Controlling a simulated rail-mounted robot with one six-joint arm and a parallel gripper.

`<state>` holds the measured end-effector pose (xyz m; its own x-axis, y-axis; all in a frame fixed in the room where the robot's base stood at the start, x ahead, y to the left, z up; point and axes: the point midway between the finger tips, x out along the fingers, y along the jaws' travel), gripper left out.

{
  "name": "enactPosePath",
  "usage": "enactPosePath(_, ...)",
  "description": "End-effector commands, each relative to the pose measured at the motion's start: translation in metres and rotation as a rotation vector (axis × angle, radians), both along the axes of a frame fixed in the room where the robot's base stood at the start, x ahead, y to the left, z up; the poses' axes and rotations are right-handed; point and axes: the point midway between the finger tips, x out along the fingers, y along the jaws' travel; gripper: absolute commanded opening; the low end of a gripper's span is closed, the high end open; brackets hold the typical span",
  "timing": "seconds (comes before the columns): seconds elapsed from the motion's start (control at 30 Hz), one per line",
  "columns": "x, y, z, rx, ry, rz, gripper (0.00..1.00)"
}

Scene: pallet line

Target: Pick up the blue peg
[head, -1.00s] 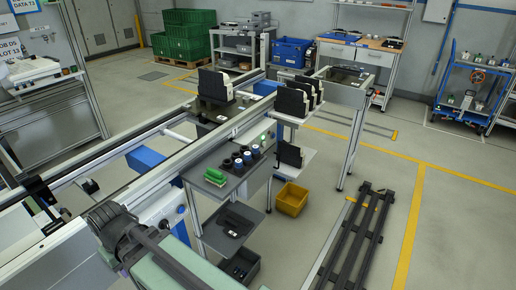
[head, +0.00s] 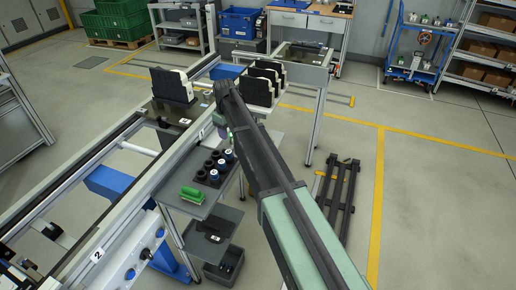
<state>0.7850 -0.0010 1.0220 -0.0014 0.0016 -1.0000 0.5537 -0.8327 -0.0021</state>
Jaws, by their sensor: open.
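Several short round pegs stand in a dark holder on the grey side table beside the rail. Some have blue on them, such as the blue peg (head: 228,156) at the back right and another blue peg (head: 214,176) at the front; others look black. Which blue peg the task means cannot be told. My arm reaches in from the lower right, and my gripper (head: 221,131) hangs at its far end, small and partly hidden, just above and behind the pegs. It is open, and nothing shows in it.
A green block (head: 191,194) lies on the table left of the pegs. Black upright parts (head: 264,82) stand on the table behind, and another black part (head: 172,86) on the rail line. A dark pallet frame (head: 338,195) lies on the floor at right.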

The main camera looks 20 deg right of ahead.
Motion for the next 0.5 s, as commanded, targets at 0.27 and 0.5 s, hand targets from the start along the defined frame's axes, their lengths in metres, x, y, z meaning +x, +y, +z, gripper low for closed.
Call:
enactPosePath(0.27,-0.001,0.0,-0.03,0.0,0.0,0.005,0.47)
enactPosePath(0.5,-0.001,0.0,-0.06,0.0,0.0,0.004,0.47)
